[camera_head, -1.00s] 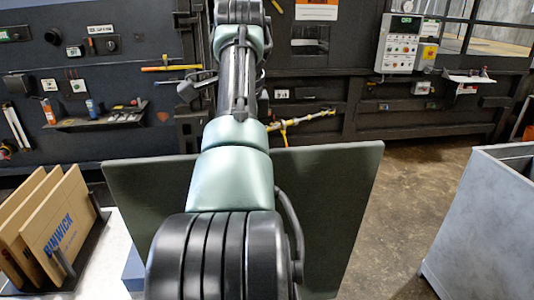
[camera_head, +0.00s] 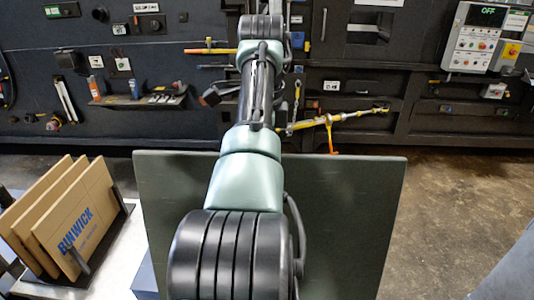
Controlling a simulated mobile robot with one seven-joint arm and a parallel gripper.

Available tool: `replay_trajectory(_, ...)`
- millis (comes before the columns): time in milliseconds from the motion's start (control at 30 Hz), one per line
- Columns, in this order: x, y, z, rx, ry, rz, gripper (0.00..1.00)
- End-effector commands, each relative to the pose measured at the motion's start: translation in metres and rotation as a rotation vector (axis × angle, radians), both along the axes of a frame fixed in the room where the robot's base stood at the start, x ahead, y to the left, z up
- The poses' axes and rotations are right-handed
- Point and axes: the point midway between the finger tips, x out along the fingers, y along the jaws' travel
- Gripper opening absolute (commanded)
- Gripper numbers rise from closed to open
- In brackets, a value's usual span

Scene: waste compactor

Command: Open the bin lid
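A large flat dark green panel (camera_head: 345,220) stands nearly upright behind my arm. I cannot tell whether it is the bin lid. My arm covers its middle, and its lower edge is cut off by the frame. A pale grey surface (camera_head: 508,268), probably part of a bin, shows at the lower right edge; no lid is visible on it. My arm reaches forward and up through the middle of the view.
Cardboard panels marked BINWICK (camera_head: 75,225) stand in a rack at the left. A dark machine wall (camera_head: 120,60) runs across the back, with a tool shelf (camera_head: 150,100), a yellow strap (camera_head: 335,118) and a control box (camera_head: 480,38) reading OFF. Bare concrete floor (camera_head: 450,210) lies at the right.

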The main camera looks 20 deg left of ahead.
Motion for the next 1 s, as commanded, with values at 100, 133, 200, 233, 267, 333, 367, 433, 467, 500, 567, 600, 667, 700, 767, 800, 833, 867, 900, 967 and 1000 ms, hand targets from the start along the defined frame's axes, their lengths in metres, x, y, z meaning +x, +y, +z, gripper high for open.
replay_trajectory(100,-0.0014,-0.0024,-0.0081,-0.01,0.014,-0.004,0.0)
replay_trajectory(133,-0.0014,-0.0024,-0.0082,-0.011,0.015,-0.004,0.0)
replay_trajectory(200,-0.0015,-0.0026,-0.0082,-0.011,0.015,-0.004,0.0)
replay_trajectory(233,-0.0015,-0.0026,-0.0082,-0.011,0.015,-0.004,0.0)
replay_trajectory(267,-0.0015,-0.0026,-0.0082,-0.011,0.015,-0.004,0.0)
replay_trajectory(333,-0.0015,-0.0027,-0.0082,-0.011,0.015,-0.004,0.0)
replay_trajectory(367,-0.0015,-0.0027,-0.0082,-0.011,0.015,-0.004,0.0)
replay_trajectory(433,-0.0016,-0.0027,-0.0082,-0.011,0.015,-0.004,0.24)
replay_trajectory(467,-0.0015,-0.0027,-0.0081,-0.011,0.015,-0.004,0.3)
replay_trajectory(500,-0.0015,-0.0024,-0.0077,-0.01,0.014,-0.004,0.37)
replay_trajectory(567,-0.0013,-0.0022,-0.0068,-0.009,0.013,-0.004,0.47)
replay_trajectory(600,-0.0011,-0.0019,-0.0062,-0.007,0.012,-0.003,0.47)
replay_trajectory(667,-0.001,-0.0016,-0.0055,-0.007,0.01,-0.003,0.47)
replay_trajectory(700,-0.0009,-0.0014,-0.005,-0.006,0.009,-0.003,0.47)
replay_trajectory(767,-0.0008,-0.0011,-0.0043,-0.005,0.009,-0.002,0.47)
replay_trajectory(800,-0.0006,-0.001,-0.004,-0.005,0.008,-0.002,0.47)
replay_trajectory(833,-0.0007,-0.0009,-0.0038,-0.004,0.007,-0.002,0.47)
replay_trajectory(867,-0.0006,-0.0009,-0.0036,-0.004,0.007,-0.002,0.47)
replay_trajectory(900,-0.0006,-0.0006,-0.0033,-0.004,0.006,-0.002,0.47)
replay_trajectory(967,-0.0005,-0.0005,-0.0025,-0.003,0.005,-0.002,0.47)
replay_trajectory(1000,-0.0005,-0.0005,-0.0014,-0.003,0.005,-0.002,0.47)
